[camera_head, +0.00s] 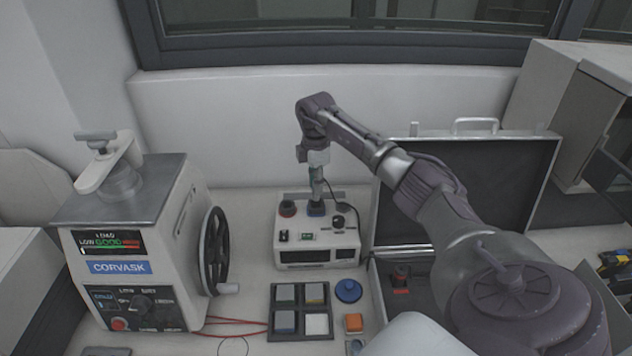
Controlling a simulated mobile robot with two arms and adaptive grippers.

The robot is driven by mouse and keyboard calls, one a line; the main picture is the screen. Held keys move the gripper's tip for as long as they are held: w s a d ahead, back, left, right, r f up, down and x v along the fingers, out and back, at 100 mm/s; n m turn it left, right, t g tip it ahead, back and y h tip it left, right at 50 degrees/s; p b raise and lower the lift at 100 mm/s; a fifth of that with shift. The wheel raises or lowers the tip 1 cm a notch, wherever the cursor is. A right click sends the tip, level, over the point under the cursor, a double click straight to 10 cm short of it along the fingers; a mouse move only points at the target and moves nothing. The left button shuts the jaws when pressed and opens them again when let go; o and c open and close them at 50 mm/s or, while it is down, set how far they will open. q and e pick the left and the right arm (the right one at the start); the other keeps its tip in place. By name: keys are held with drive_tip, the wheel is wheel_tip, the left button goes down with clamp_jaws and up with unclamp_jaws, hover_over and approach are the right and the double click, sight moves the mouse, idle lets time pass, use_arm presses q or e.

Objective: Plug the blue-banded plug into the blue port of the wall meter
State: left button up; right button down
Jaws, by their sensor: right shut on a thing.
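The meter (318,257) is a white box on the bench against the back wall, with a display on its front. On its top are a red port (288,208), a blue port (316,210) and a black knob or port (338,222). My right gripper (317,196) points straight down directly over the blue port. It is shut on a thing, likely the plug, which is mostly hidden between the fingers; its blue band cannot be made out. I cannot tell whether the plug touches or sits in the port. A thin dark cable runs beside the gripper. My left gripper is not in view.
A grey press (130,240) with a handwheel (216,250) stands at left. An open black case (470,185) is at right, partly behind my right arm. In front lie a tray of square blocks (301,310), a blue round knob (348,290), an orange block (354,322) and red wires (235,328).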

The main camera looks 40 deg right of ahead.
drive_tip(key=shift+f, duration=0.15)
drive_tip(key=shift+f+b, duration=0.3)
drive_tip(key=shift+f, duration=0.3)
drive_tip(key=shift+f, duration=0.25)
drive_tip(key=shift+f+b, duration=0.5)
drive_tip(key=shift+f, duration=0.25)
drive_tip(key=shift+f, duration=0.45)
idle(0.4)
drive_tip(key=c, duration=1)
unclamp_jaws()
drive_tip(key=shift+o, duration=0.6)
drive_tip(key=o, duration=0.5)
